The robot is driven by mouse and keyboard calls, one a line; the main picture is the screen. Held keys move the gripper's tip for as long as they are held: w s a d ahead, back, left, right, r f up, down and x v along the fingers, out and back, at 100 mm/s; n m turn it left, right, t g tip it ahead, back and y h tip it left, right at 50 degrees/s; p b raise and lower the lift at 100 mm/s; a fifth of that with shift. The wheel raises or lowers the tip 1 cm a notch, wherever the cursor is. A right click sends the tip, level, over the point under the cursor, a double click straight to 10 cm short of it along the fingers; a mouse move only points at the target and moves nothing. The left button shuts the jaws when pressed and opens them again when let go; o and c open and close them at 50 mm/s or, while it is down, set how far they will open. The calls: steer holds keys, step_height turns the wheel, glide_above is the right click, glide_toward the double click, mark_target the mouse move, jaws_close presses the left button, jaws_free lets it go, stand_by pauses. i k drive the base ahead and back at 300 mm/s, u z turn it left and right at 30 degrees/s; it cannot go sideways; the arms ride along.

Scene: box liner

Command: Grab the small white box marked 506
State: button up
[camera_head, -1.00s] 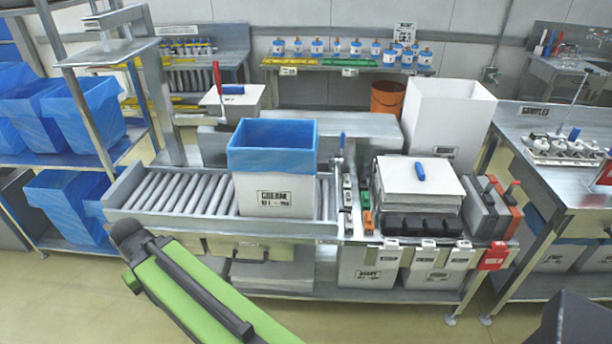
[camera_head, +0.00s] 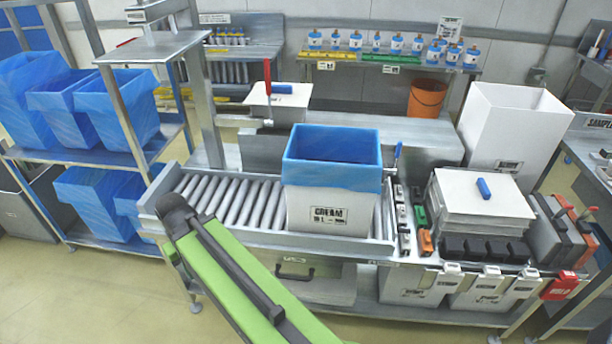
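No marking 506 can be read in this view. Several small white boxes hang along the front edge of the work table: a left one (camera_head: 450,274), a middle one (camera_head: 490,277) and a right one (camera_head: 526,280). Their markings are too small to read, so I cannot tell whether one of them is the box marked 506. A green and black link of my arm crosses the lower left, in front of the roller conveyor. My gripper does not show.
A lined box marked CREAM (camera_head: 328,208) stands on the roller conveyor (camera_head: 235,200). A red tag (camera_head: 559,286) hangs right of the small white boxes. Stacked white sheets (camera_head: 475,205) and dark blocks (camera_head: 485,248) lie behind them. Floor is clear at lower left.

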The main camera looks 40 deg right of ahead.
mark_target(332, 175)
steer(key=i, duration=1.1)
steer(key=z, duration=0.05)
